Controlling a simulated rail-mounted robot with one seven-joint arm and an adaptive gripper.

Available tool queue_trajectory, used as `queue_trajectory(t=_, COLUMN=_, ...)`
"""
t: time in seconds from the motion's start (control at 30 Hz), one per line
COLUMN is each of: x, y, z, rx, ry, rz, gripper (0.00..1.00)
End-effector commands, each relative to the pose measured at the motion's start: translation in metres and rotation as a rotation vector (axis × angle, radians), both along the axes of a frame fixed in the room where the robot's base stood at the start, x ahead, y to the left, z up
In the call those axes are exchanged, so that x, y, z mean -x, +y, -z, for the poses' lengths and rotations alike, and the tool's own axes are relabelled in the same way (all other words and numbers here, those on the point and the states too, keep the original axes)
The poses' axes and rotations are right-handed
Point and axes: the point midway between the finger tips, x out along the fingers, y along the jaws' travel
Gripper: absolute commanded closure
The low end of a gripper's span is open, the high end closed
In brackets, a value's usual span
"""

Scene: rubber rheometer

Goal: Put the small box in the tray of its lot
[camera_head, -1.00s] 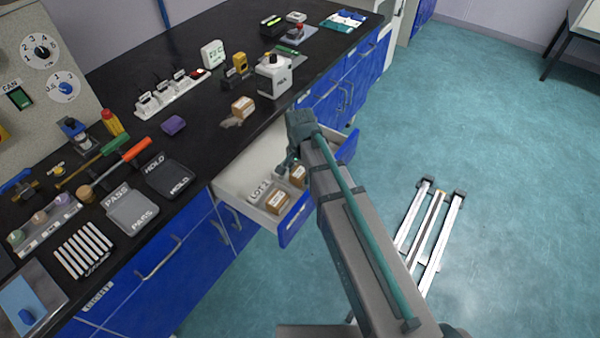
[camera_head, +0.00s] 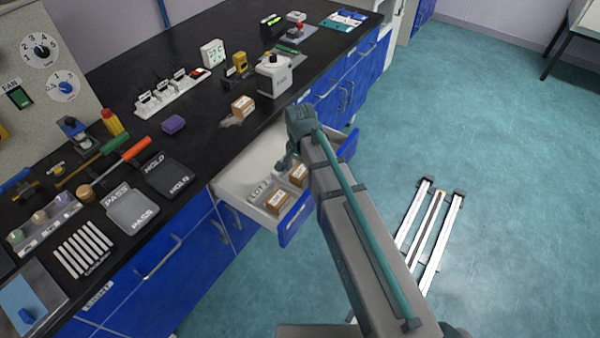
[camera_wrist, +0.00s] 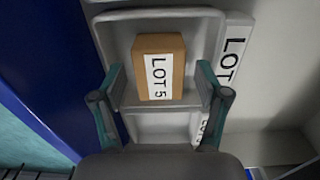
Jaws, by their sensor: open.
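A small brown box labelled "LOT 5" (camera_wrist: 160,68) sits in a grey tray (camera_wrist: 115,30) in the wrist view. My gripper (camera_wrist: 160,85) is open, with one finger on each side of the box and a gap showing at both sides. In the head view my gripper (camera_head: 286,162) is low over the open drawer (camera_head: 232,183). Two small brown boxes lie in the drawer, a nearer one (camera_head: 276,201) and a farther one (camera_head: 298,175). Another brown box (camera_head: 243,106) stands on the black counter.
White label plates (camera_wrist: 232,55) run beside the trays, partly cut off. A second grey tray section (camera_wrist: 160,126) looks empty where visible. The blue drawer front (camera_wrist: 60,75) rises close on the left. A white device (camera_head: 274,76) stands on the counter behind my arm.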

Motion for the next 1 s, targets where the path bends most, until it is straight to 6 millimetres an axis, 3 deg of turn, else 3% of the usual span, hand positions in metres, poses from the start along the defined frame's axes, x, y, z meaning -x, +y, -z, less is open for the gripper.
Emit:
queue_trajectory(t=0.53, x=-0.001, y=0.000, z=-0.091, rx=-0.001, ry=-0.002, rz=0.000, gripper=0.26)
queue_trajectory(t=0.73, x=0.000, y=0.000, z=-0.105, rx=0.000, ry=0.000, rz=0.000, gripper=0.26)
queue_trajectory(t=1.0, x=0.000, y=0.000, z=-0.108, rx=0.001, ry=0.001, rz=0.000, gripper=0.26)
